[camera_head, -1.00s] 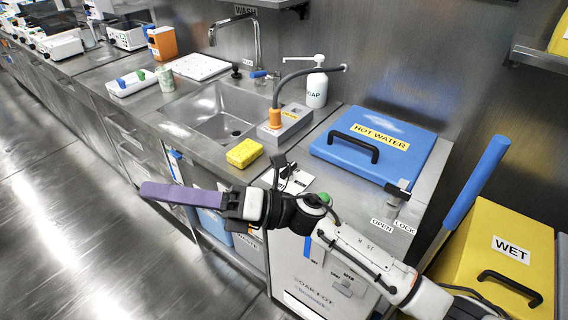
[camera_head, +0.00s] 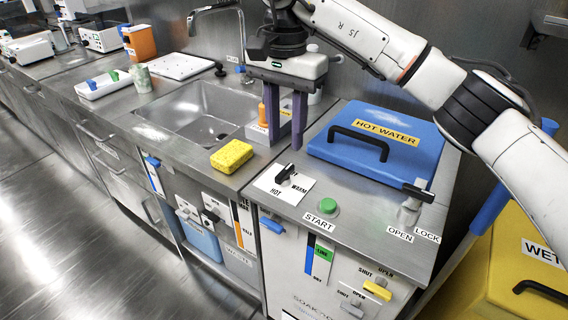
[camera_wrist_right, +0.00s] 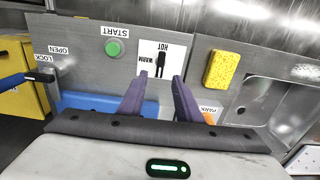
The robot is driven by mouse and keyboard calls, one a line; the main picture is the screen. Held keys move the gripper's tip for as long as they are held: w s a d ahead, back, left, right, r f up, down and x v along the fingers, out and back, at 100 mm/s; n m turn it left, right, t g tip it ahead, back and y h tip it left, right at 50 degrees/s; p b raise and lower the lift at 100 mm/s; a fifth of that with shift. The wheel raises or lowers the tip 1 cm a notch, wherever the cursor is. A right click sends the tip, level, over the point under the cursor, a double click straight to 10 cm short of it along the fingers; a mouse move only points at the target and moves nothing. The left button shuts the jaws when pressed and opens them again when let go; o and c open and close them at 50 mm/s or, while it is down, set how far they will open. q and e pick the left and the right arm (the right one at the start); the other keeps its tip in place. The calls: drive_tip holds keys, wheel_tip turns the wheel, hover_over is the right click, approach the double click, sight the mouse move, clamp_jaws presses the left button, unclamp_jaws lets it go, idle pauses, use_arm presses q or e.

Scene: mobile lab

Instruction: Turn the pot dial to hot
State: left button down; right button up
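The pot dial (camera_head: 285,176) is a small black knob on a white plate marked HOT and WARM, on the counter in front of the blue HOT WATER lid (camera_head: 330,155). I cannot tell surely which mark it points at. My right gripper (camera_head: 285,147) hangs above and behind the dial, its two purple fingers apart and pointing down, with nothing between them. In the right wrist view the dial (camera_wrist_right: 160,64) shows beyond the fingertips, roughly in line with the gap (camera_wrist_right: 157,82). It is not touched. My left gripper is not in view.
A green START button (camera_head: 328,206) sits right of the dial plate. A yellow sponge (camera_head: 232,156) lies to the left, beside the sink (camera_head: 195,115). A black-handled OPEN/LOCK latch (camera_head: 411,207) stands at the right. A yellow WET bin (camera_head: 490,265) is beyond the counter.

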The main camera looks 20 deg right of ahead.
sight(285, 170)
wheel_tip(285, 170, down, 8)
drive_tip(key=shift+f+b, duration=0.1)
drive_tip(key=shift+b, duration=0.2)
drive_tip(key=shift+c, duration=0.2)
clamp_jaws()
